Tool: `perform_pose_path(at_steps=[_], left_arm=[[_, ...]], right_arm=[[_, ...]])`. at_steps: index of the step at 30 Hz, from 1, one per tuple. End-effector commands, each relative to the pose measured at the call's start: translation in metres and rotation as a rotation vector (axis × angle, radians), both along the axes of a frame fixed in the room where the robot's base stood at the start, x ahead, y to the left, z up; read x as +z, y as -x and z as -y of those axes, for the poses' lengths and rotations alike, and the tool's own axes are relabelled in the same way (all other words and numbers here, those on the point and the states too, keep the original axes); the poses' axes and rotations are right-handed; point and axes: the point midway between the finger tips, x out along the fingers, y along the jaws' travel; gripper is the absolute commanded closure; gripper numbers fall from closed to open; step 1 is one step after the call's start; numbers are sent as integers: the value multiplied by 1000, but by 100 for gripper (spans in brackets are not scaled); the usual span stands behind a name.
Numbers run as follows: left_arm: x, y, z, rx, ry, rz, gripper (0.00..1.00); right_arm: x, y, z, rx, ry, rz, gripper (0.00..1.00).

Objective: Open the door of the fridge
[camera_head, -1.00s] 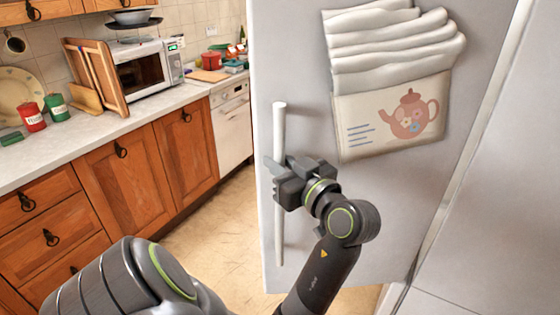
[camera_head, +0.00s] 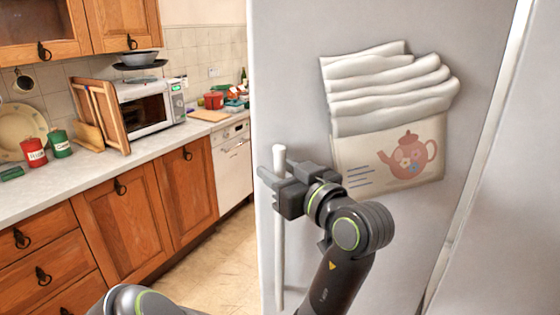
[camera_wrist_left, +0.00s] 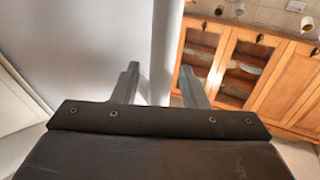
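The fridge door (camera_head: 290,70) is a large light grey panel. Its long vertical white handle (camera_head: 279,240) runs near its left edge. My left gripper (camera_head: 268,179) is at the upper part of the handle. In the left wrist view, the two fingers (camera_wrist_left: 158,70) stand apart, with the handle (camera_wrist_left: 166,40) running between them. A narrow gap shows beside the left finger, so they do not look clamped. I cannot tell whether a finger touches the handle. My right gripper is not in view.
A cloth bundle with a teapot print (camera_head: 408,158) is on the door front. Wooden cabinets (camera_head: 130,220) and a counter (camera_head: 90,171) with a microwave (camera_head: 145,112) stand at left. Open floor (camera_head: 220,265) lies between the cabinets and the door.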

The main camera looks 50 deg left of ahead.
Motion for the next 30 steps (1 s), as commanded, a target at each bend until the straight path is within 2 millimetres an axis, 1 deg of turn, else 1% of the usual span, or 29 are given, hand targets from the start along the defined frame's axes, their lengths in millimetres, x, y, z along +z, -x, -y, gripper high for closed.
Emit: perform_pose_path(at_steps=[1, 3, 6, 9, 24, 30], left_arm=[[7, 0, 0, 0, 0, 6, 61], [15, 0, 0, -1, -1, 5, 61], [23, 0, 0, 0, -5, 7, 61], [28, 1, 0, 1, -5, 6, 61], [29, 1, 0, 1, -4, 3, 61], [25, 0, 11, -1, 1, 5, 61]], right_arm=[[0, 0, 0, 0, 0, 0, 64], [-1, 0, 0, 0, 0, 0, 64], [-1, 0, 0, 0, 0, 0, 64], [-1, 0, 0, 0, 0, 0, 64], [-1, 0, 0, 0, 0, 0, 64], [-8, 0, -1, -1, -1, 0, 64]])
